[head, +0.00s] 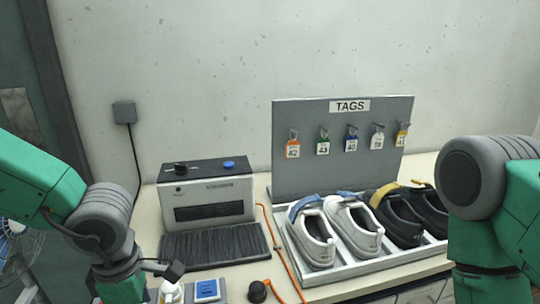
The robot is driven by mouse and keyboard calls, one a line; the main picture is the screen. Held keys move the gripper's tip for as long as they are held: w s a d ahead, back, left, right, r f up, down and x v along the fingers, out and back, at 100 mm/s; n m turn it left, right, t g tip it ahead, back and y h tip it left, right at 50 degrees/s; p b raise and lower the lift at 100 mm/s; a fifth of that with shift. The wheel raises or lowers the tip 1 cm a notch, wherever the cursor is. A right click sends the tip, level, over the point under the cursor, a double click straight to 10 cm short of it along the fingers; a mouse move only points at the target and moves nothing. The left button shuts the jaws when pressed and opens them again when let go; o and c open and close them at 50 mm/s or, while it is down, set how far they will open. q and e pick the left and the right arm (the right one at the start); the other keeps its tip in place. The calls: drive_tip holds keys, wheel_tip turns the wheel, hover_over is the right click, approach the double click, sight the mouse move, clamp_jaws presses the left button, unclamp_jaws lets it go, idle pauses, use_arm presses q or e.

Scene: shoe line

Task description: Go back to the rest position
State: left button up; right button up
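My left arm (105,215) comes in from the left and bends down out of the bottom edge, beside the black mat and the small items on the table. A dark bracket-like part (172,270) sticks out to the right near its lower end. My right arm (480,180) comes in from the right and goes down past the bottom edge, in front of the right end of the shoe tray. Both grippers are out of the picture, so their fingers and anything in them are hidden.
A tray (375,266) holds white shoes (310,240) and black shoes (398,222). Behind it stands a TAGS board (300,172) with several hanging tags. A grey machine (208,198) with a black mat (215,246), an orange cable (270,235) and a blue-screened device (207,289) share the table.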

use_arm(q)
drive_tip(key=s+a+f+m+t+y+b, duration=0.1)
drive_tip(key=s+a+f+m+b, duration=0.2)
drive_tip(key=f+m, duration=0.55)
drive_tip(key=s+a+f+m+t+y+b, duration=0.15)
drive_tip(key=s+a+f+m, duration=0.25)
drive_tip(key=f, duration=0.9)
drive_tip(key=s+f+m+g+h+b, duration=0.2)
drive_tip(key=s+f+m+b, duration=0.1)
drive_tip(key=s+f+m, duration=0.5)
drive_tip(key=s+d+m, duration=0.1)
drive_tip(key=s, duration=0.2)
drive_tip(key=shift+s, duration=0.2)
use_arm(e)
wheel_tip(320, 180, down, 8)
drive_tip(key=shift+s+r, duration=0.2)
drive_tip(key=shift+s, duration=0.2)
use_arm(q)
drive_tip(key=shift+w+m+h, duration=0.1)
drive_tip(key=shift+m+h, duration=0.15)
drive_tip(key=shift+c, duration=0.3)
